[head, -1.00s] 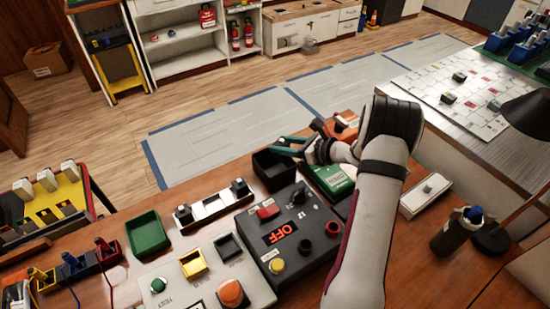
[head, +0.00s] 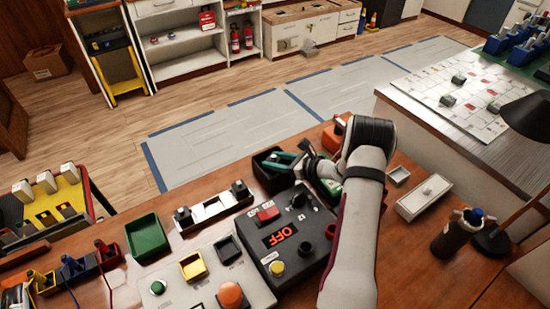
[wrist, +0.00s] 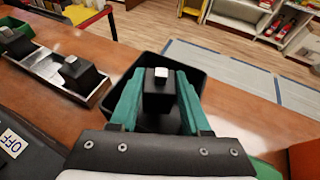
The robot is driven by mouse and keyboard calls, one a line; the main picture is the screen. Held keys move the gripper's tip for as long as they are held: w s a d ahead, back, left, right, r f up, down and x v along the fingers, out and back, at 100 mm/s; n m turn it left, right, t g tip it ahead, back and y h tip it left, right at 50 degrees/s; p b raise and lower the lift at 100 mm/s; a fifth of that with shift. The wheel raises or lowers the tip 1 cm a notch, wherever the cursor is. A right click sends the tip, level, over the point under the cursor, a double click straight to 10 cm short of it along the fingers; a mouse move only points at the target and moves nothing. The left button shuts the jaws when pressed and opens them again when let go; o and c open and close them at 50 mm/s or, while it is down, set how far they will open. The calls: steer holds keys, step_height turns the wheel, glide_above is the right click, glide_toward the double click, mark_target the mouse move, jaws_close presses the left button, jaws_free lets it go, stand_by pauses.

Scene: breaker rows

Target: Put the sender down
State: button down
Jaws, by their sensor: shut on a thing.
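The sender appears to be a small black block with a pale square top (wrist: 160,88), seen in the wrist view between the teal fingers. My gripper (wrist: 159,92) is shut on it, with one finger on either side. In the head view my gripper (head: 285,161) is low at the open black bin (head: 265,181). The bin also shows in the wrist view (wrist: 199,75), its walls around the block. I cannot tell whether the block touches the bin floor. In the head view the block is not clearly visible.
A dark control box with a red OFF display (head: 280,237) stands just in front of the bin. A metal strip with two black posts (head: 212,209) and a green tray (head: 147,238) lie left. A white box (head: 424,197) and dark bottle (head: 456,238) stand right.

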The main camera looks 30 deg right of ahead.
steer(key=shift+c, duration=1.8)
jaws_free()
